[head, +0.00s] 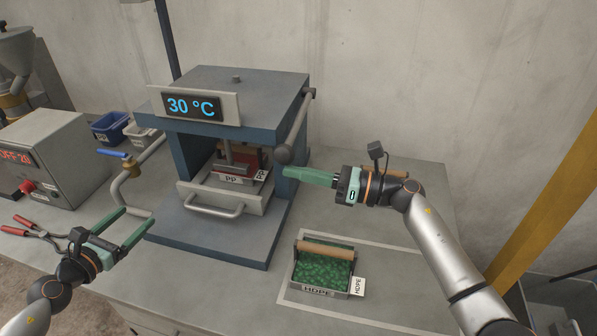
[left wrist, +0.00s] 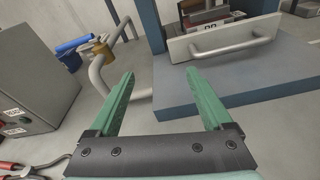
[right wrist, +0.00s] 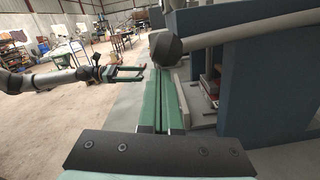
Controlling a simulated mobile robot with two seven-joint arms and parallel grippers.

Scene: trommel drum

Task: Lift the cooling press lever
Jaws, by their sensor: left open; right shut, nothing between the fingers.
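The cooling press (head: 235,120) is a blue-grey frame with a 30 °C display. Its lever (head: 299,125) is a grey bar on the press's right side, slanting down to a dark round knob (head: 283,155). The knob also shows large in the right wrist view (right wrist: 165,47). Inside the press a mould labelled PP (head: 233,180) sits under the plunger. My right gripper (head: 287,171) is shut and empty, its fingertips close below the knob; I cannot tell whether they touch. My left gripper (head: 136,222) is open and empty, left of the press base; it also shows in its wrist view (left wrist: 168,95).
A green-filled HDPE mould (head: 322,270) with a wooden handle lies in a marked area at front right. The press drawer handle (head: 212,207) sticks out in front. Red-handled pliers (head: 35,230), a bent pipe with a blue-handled valve (head: 125,175) and a control box (head: 45,150) are at left.

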